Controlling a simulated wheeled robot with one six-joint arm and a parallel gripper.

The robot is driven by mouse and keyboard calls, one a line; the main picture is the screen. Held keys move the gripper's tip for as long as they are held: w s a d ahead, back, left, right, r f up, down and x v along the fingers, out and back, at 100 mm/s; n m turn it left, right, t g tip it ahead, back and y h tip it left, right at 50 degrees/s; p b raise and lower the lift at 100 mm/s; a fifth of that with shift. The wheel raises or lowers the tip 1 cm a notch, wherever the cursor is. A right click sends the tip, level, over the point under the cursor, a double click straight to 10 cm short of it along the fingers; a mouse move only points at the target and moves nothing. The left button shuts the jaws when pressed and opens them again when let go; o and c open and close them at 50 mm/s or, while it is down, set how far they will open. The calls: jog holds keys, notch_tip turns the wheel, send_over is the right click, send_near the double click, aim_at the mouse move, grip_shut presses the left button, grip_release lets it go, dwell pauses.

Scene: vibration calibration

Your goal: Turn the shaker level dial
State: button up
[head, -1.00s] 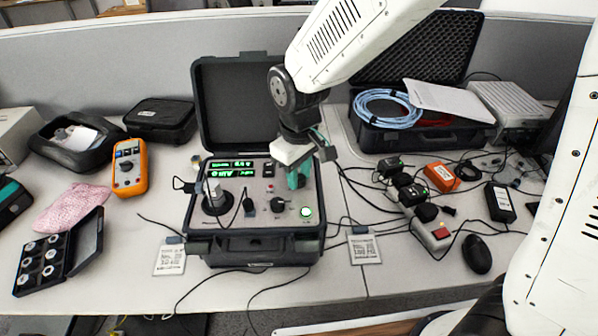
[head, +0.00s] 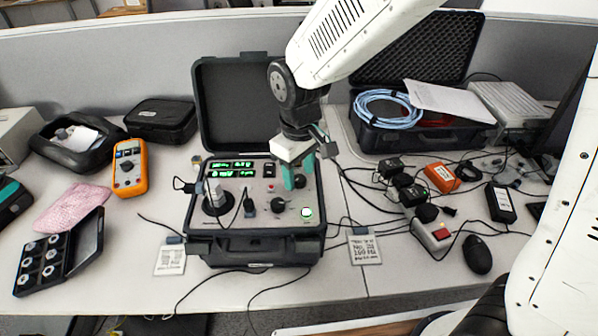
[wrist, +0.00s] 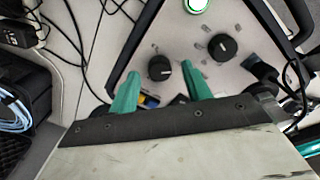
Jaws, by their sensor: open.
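The calibration case (head: 255,245) stands open, with a grey panel of lit green displays (head: 230,169). One black dial (head: 278,205) sits low on the panel; the wrist view shows it (wrist: 222,47) right of my fingers. A second black dial (wrist: 159,68) with a white pointer line appears between my fingertips in the wrist view. In the head view this dial is partly hidden by my fingers. I cannot read which dial is the shaker level. My gripper (head: 299,179) is open and empty, pointing down over the panel's right side; the wrist view shows its green fingers (wrist: 160,72) spread.
A lit green button (head: 306,212) is near the panel's front right corner. A metal cylinder (head: 215,192) and a cable plug stand left of the dials. The raised lid (head: 235,105) is behind. Cables and a power strip (head: 433,233) lie to the right.

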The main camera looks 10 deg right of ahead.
aim_at(299, 178)
notch_tip(299, 178, up, 7)
dwell(0.3)
jog(key=s+d+r+m, duration=0.4)
jog(key=s+d, duration=0.5)
jog(key=d, duration=0.1)
jog(key=s+d+r+m+t, duration=0.1)
jog(key=s+d+r+m, duration=0.3)
jog(key=s+d, duration=0.6)
jog(key=shift+s+d+r+m, duration=0.2)
jog(key=shift+s+d+m, duration=0.1)
jog(key=shift+d, duration=0.3)
jog(key=shift+c, duration=0.2)
dwell(1.5)
